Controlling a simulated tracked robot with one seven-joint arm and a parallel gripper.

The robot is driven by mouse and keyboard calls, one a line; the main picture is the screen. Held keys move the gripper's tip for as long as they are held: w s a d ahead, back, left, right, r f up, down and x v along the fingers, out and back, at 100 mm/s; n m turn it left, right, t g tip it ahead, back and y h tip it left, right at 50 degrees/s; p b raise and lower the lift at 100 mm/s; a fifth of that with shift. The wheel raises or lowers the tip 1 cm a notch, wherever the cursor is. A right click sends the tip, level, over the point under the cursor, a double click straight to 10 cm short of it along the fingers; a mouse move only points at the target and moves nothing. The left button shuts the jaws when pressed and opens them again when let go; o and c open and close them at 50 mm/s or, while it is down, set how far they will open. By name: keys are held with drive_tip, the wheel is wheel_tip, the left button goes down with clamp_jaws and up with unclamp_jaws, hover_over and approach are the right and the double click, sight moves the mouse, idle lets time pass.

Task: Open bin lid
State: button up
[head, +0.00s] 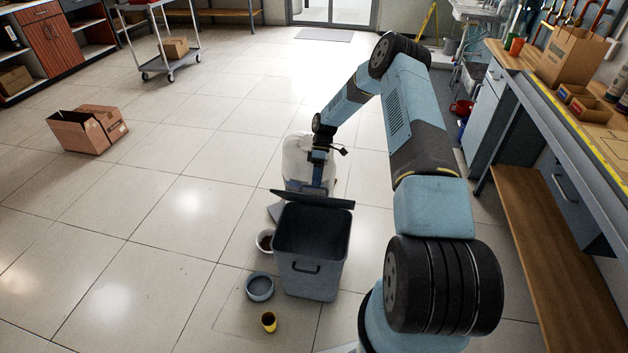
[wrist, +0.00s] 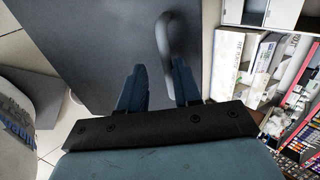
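The dark grey bin (head: 312,262) stands on the floor, with its open top and dark inside in view. Its lid (head: 313,200) is up off the opening, seen nearly edge-on along the far rim. In the wrist view the dark panel (wrist: 100,40) looks like the lid, with a curved grey handle (wrist: 166,40) on it. My gripper (wrist: 158,82) has its two fingers apart, close to the handle. The right finger overlaps the handle in the picture; I cannot tell whether they touch. In the head view my gripper is partly hidden behind the lid.
A clear, whitish container (head: 297,158) stands behind the bin. A white bowl (head: 265,240), a blue-grey bowl (head: 260,288) and a yellow cup (head: 269,321) are on the floor to its left. A workbench (head: 545,85) runs along the right.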

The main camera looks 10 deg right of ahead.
drive_tip(key=shift+o, duration=0.9)
drive_tip(key=w+d+r, duration=0.3)
drive_tip(key=w, duration=0.3)
drive_tip(key=w+d+r, duration=0.3)
drive_tip(key=w, duration=0.4)
drive_tip(key=shift+d+r, duration=0.25)
drive_tip(key=shift+d, duration=0.05)
idle(0.9)
idle(0.4)
